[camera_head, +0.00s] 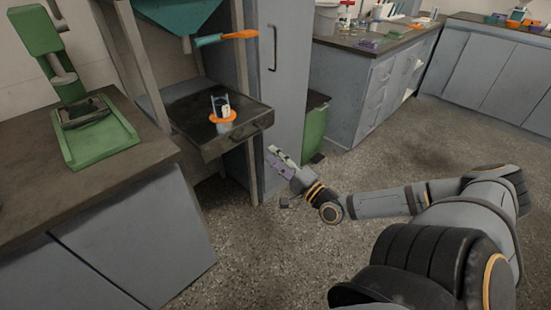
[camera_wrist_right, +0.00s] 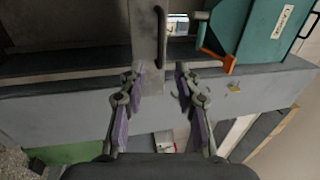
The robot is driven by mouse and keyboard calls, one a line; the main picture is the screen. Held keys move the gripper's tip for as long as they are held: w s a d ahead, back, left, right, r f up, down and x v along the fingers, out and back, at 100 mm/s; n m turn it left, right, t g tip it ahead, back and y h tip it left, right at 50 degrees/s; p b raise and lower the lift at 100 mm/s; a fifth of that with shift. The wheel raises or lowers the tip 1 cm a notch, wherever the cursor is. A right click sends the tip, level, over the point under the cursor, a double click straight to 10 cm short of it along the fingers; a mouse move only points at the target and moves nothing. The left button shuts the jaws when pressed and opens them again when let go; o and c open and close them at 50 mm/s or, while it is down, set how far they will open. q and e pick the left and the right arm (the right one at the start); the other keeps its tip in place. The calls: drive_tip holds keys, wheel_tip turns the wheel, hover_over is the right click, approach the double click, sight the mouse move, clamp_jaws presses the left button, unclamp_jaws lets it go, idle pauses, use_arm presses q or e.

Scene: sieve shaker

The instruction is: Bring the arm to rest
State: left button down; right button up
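My right arm (camera_head: 385,203) reaches in from the lower right in the head view, bent and stretched toward the left. Its gripper (camera_head: 277,160) hangs over the floor, in front of the grey cabinet and to the right of the dark pull-out tray (camera_head: 200,140). In the right wrist view, the purple-padded fingers (camera_wrist_right: 160,80) are spread apart with nothing between them. They touch nothing that I can see. My left gripper does not show in either view.
A small container in an orange ring (camera_head: 222,117) sits on the tray, below a teal hopper (camera_head: 172,12) with an orange-handled lever (camera_head: 240,35). A green press (camera_head: 95,140) stands on the left bench. A green bin (camera_head: 315,125) is beside the cabinet. Floor at centre is clear.

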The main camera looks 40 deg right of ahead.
idle(0.3)
